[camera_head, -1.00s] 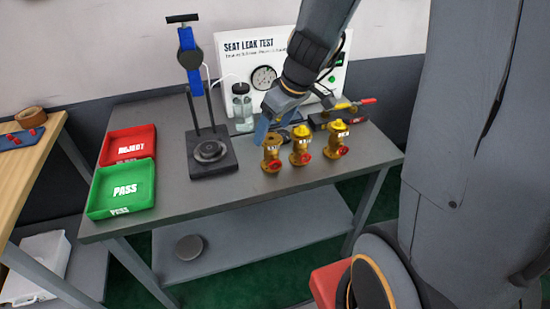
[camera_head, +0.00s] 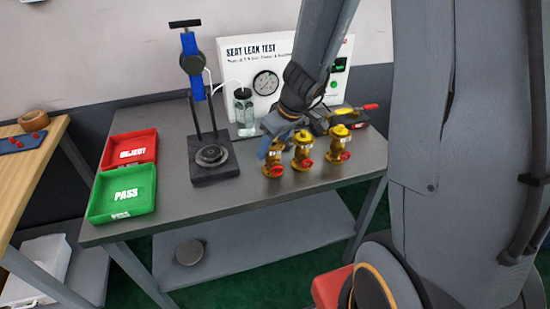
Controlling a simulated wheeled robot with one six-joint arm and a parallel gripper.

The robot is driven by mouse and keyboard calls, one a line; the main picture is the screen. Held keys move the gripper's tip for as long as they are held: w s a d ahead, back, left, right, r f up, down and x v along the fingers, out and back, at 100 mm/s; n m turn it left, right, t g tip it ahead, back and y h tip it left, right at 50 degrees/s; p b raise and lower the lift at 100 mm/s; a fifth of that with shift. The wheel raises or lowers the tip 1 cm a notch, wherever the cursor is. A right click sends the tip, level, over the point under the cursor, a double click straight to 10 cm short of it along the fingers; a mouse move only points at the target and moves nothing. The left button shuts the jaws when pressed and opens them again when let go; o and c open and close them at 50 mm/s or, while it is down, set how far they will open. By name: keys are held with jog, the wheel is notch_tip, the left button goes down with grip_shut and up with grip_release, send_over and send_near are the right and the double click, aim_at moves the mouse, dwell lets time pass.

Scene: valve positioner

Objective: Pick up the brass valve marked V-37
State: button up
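Three brass valves with red handwheels stand upright in a row on the grey bench: a left valve (camera_head: 273,161), a middle valve (camera_head: 302,150) and a right valve (camera_head: 339,145). The middle and right ones have yellow tops. The small markings on them are too small to read, so I cannot tell which is V-37. My gripper (camera_head: 268,148) points down at the left valve and overlaps its top in the picture. Its blue fingertip shows in front of or beside that top. I cannot tell whether the fingers are around the valve or touching it.
A black clamp stand (camera_head: 213,170) with a blue upper part stands left of the valves. A red REJECT tray (camera_head: 130,149) and a green PASS tray (camera_head: 122,193) lie at the bench's left. The SEAT LEAK TEST panel (camera_head: 250,52) and a glass jar (camera_head: 244,112) stand behind.

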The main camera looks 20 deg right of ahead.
grip_shut()
jog(key=shift+r, duration=0.15)
